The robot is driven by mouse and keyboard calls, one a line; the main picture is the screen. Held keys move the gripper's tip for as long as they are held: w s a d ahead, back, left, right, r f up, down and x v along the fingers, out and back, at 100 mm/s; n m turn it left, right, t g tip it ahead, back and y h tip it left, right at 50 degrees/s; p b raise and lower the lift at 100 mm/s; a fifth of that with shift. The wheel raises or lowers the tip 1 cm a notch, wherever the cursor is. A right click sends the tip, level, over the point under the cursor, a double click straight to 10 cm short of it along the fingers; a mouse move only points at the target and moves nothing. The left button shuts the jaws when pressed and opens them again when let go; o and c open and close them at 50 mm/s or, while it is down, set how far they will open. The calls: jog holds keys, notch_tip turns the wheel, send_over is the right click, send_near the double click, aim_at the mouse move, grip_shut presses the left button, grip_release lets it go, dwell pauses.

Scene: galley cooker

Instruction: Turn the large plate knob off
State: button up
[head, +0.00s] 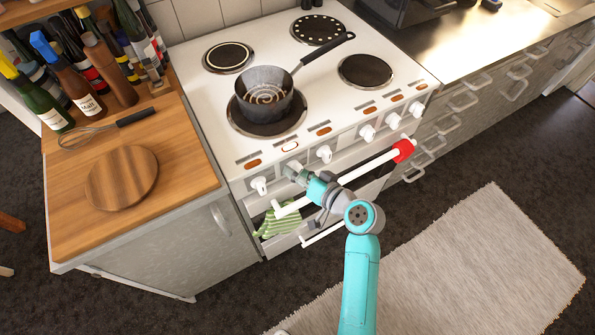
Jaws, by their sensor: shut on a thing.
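The white cooker (205,88) has a row of white knobs along its front panel. My gripper (292,170) is at the second knob place from the left and is shut on the knob there, which it mostly hides. The knob's pointer direction cannot be seen. The free knobs include the leftmost knob (259,185) and the knob right of my gripper (324,153). The large front-left plate (240,123) lies under a dark pan (265,92).
The oven door handle (345,178) runs just below the knobs, with a red item (403,150) and a green striped cloth (280,221) on it. The wooden counter (190,185) at left holds bottles, a whisk and a round board. A rug (480,260) covers the floor at right.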

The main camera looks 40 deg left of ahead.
jog(key=shift+s+n+t+h, duration=0.1)
jog(key=shift+n+t+h, duration=0.4)
jog(key=shift+n, duration=0.7)
jog(key=shift+n+t+h, duration=0.3)
jog(key=shift+n+t, duration=0.6)
jog(key=shift+n, duration=0.4)
jog(key=shift+r, duration=0.1)
jog(key=o, duration=0.8)
jog(key=shift+a, duration=0.1)
jog(key=v, duration=1.2)
jog(key=shift+s, duration=0.1)
